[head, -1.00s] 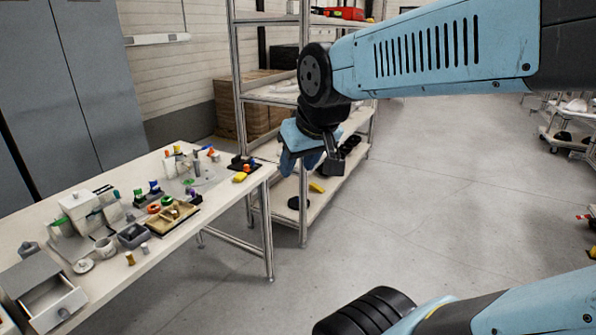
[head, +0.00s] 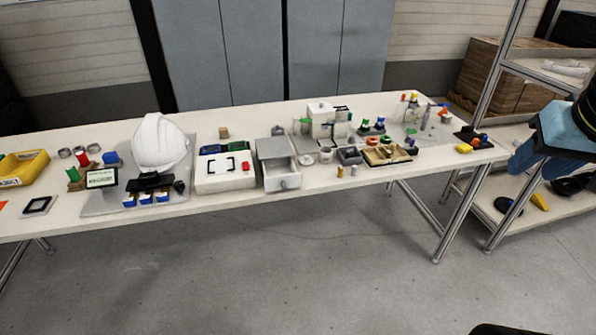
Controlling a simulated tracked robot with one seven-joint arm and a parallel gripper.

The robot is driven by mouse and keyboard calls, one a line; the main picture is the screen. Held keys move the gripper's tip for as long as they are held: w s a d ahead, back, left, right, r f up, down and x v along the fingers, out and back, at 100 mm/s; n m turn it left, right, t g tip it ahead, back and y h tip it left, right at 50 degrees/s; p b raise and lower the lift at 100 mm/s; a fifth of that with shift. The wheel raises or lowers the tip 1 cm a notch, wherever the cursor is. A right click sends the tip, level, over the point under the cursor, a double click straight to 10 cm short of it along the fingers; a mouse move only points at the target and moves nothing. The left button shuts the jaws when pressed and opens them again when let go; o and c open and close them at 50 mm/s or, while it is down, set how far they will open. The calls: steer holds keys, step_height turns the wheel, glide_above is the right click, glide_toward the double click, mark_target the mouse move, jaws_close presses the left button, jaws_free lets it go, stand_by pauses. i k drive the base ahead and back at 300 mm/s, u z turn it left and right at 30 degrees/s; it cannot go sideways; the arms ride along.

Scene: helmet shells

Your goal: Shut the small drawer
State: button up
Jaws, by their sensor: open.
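The small drawer (head: 290,183) belongs to a small grey box cabinet (head: 271,148) on the long white table, near the middle of the head view. The drawer is pulled out toward the table's front edge. Its open inside and the round knob on its front show.
A white helmet (head: 160,145) is farther left. A shelf rack stands beyond the table's right end. The floor before the table is clear.

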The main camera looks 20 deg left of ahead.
mark_target(279, 174)
steer(key=u, duration=1.3)
steer(key=k, duration=1.3)
steer(key=u, duration=0.4)
steer(key=i, duration=1.6)
steer(key=z, duration=0.2)
